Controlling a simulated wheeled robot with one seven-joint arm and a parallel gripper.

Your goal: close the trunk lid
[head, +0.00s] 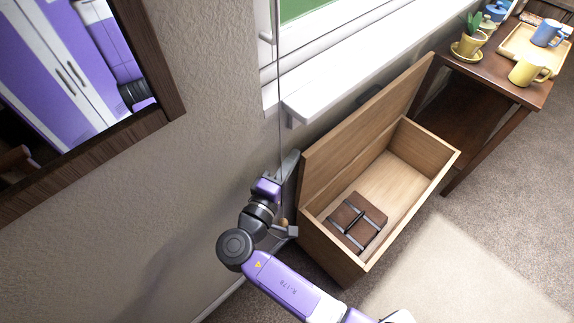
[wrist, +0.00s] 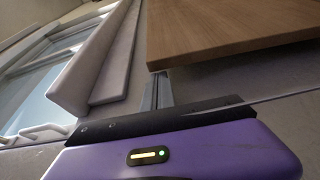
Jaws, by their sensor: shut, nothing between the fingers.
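The wooden trunk (head: 332,260) stands on the carpet in the head view, its inside exposed. Its lid (head: 362,118) is raised on the wall side, tilted up under the window sill. A brown packet with dark straps (head: 357,222) lies inside at the near end. My gripper (head: 292,163) is at the lid's left end, on the wall side; contact cannot be told. In the wrist view, the shut fingers (wrist: 156,90) are just below the wooden lid's edge (wrist: 225,28) and hold nothing.
The wall and white window sill (head: 340,75) are close behind the lid. A dark side table (head: 500,75) with a tray, mugs and a potted plant stands beyond the trunk's far end. Carpet in front of the trunk (head: 470,260) is clear.

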